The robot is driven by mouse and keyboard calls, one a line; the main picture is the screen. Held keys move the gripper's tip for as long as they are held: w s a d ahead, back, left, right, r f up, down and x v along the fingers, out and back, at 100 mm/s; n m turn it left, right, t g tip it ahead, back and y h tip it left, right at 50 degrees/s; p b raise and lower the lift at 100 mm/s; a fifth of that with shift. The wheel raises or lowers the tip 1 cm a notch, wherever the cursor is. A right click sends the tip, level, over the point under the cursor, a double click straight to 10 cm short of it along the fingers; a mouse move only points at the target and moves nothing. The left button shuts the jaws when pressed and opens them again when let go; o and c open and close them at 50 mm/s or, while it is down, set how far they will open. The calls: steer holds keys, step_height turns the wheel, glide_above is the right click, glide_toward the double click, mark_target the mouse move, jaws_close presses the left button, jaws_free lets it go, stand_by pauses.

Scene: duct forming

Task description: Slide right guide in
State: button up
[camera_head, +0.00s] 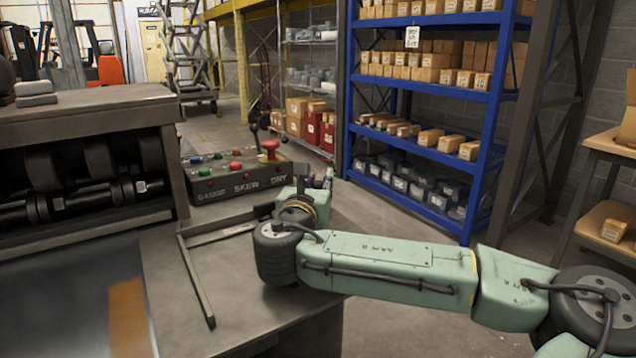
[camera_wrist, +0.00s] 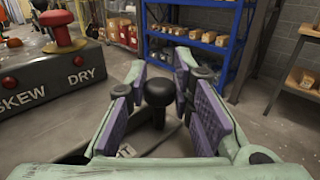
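A thin metal guide bar (camera_head: 197,280) lies along the steel table in the head view, with a cross bar (camera_head: 222,234) running from its far end toward my gripper (camera_head: 322,184). I cannot tell for sure that this is the right guide. In the wrist view my gripper (camera_wrist: 160,78) is open, its purple pads on either side of a black round knob (camera_wrist: 159,92) on a short stem. Gaps show between knob and pads. In the head view my wrist hides the knob.
A control box (camera_head: 237,180) with coloured buttons and a red knob (camera_head: 269,148) stands close behind my gripper, also in the wrist view (camera_wrist: 60,75). The roller machine (camera_head: 90,110) is at left. A blue shelf (camera_head: 490,115) stands beyond. The steel table (camera_head: 165,300) has bare room in front.

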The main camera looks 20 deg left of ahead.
jaws_close()
stand_by(0.4)
